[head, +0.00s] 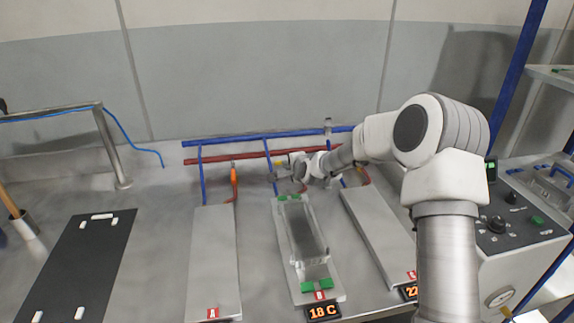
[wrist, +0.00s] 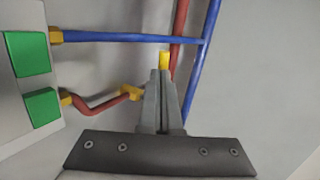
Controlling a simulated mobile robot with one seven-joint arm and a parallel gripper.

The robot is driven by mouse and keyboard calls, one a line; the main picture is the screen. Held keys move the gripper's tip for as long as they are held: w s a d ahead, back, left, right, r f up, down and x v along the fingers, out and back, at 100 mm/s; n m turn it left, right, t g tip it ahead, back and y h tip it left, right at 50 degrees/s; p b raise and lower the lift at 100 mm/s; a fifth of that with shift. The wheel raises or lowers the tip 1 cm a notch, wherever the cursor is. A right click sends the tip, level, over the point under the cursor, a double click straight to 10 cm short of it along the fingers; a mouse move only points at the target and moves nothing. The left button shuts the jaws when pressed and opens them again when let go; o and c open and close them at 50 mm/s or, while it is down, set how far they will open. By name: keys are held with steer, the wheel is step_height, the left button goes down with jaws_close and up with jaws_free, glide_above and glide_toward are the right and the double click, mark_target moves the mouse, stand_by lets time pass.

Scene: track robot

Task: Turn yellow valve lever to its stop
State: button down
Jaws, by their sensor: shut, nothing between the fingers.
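A short yellow piece (wrist: 164,58), which looks like the valve lever, shows just past my fingertips in the wrist view. I cannot tell whether the fingers touch it. My gripper (wrist: 160,74) is shut with nothing between its fingers. In the head view my gripper (head: 285,171) is at the pipes behind the middle plate, and a small yellow spot (head: 281,164) shows beside it. The fingers hide the lower part of the yellow piece.
A red pipe (head: 215,160) and a blue pipe (head: 225,141) run along the back wall. The middle plate (head: 283,262) carries a long tray between green blocks. An orange handle (head: 234,175) stands left of my gripper. A black board (head: 80,265) lies at left.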

steer(key=shift+w+a+f+b, duration=0.2)
steer(key=shift+w+a+b, duration=0.1)
steer(key=shift+w+b, duration=0.3)
steer(key=shift+a+r, duration=0.1)
steer(key=shift+r, duration=0.05)
steer(key=shift+s, duration=0.1)
